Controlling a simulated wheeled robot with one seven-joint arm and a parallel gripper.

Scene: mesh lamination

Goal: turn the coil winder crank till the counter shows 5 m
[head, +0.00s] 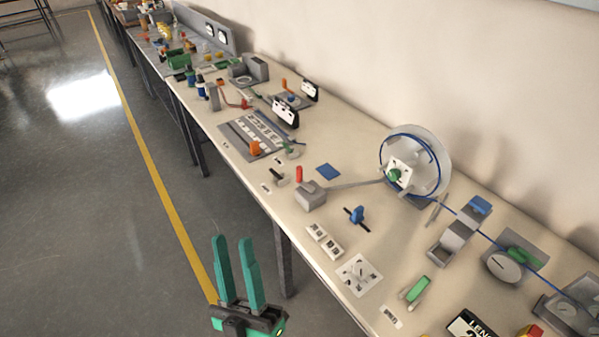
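The coil winder shows at right as a clear disc (433,150) with blue wire around it and a green hub (394,175). A thin grey bar runs left from the hub area to a grey block (311,198). A red upright handle (299,174) stands at this block; I cannot tell how it joins the crank. The counter, a black and white panel lettered "LENG" (470,324), is cut off by the bottom edge, and its reading is not visible. My gripper (233,240) has two teal fingers apart, empty, over the floor in front of the bench, away from the winder.
The long cream bench (350,238) runs along the wall. Blue wire leads right past grey fixtures (451,240) and a round gauge (503,266). A blue clamp-like part (357,215) and a green-handled tool (416,290) lie nearer. The floor beside the bench is clear.

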